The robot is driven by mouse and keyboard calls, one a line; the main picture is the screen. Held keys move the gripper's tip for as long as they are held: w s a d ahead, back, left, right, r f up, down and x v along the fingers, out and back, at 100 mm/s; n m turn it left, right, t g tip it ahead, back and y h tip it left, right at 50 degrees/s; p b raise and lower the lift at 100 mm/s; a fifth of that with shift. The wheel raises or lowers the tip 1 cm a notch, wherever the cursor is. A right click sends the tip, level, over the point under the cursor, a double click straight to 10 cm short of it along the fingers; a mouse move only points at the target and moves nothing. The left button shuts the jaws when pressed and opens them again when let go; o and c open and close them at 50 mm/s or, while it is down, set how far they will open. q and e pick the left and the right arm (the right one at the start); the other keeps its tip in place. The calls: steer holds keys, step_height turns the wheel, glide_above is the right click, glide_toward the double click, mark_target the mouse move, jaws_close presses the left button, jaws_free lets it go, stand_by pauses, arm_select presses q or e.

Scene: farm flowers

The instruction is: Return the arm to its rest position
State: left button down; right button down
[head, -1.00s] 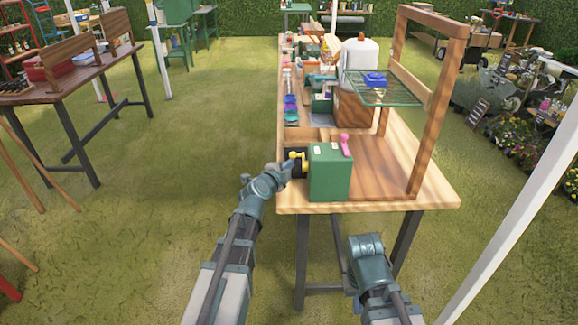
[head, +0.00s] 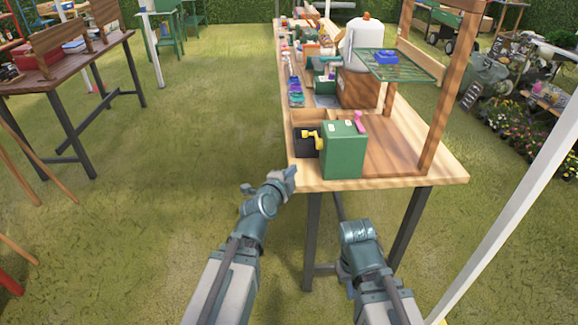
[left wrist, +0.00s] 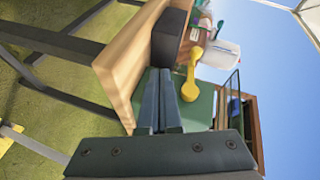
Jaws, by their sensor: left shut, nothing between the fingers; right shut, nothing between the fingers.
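My left gripper (head: 291,174) is in front of the near left corner of the wooden workbench (head: 400,181) in the head view. In the left wrist view its two fingers (left wrist: 158,90) lie side by side, shut, with nothing between them. Beyond them are a green box (head: 343,150) with a yellow crank (head: 313,139) on its left side and a black box (head: 304,142). The crank also shows in the left wrist view (left wrist: 189,75), apart from the fingers. My right arm is low in front of the bench; its gripper's fingertips are hidden in the head view.
A wooden frame with a green wire shelf (head: 402,66) stands on the bench. A white dispenser (head: 362,45) and several small items stand behind. A dark wooden table (head: 70,62) is at the left. Open grass (head: 205,110) lies between. A white post (head: 513,220) slants at the right.

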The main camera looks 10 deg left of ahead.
arm_select(q)
steer(key=shift+s, duration=0.5)
arm_select(e)
steer(key=shift+s+a, duration=0.2)
steer(key=shift+s, duration=0.2)
arm_select(q)
steer(key=shift+r, duration=0.1)
arm_select(e)
steer(key=shift+r, duration=0.1)
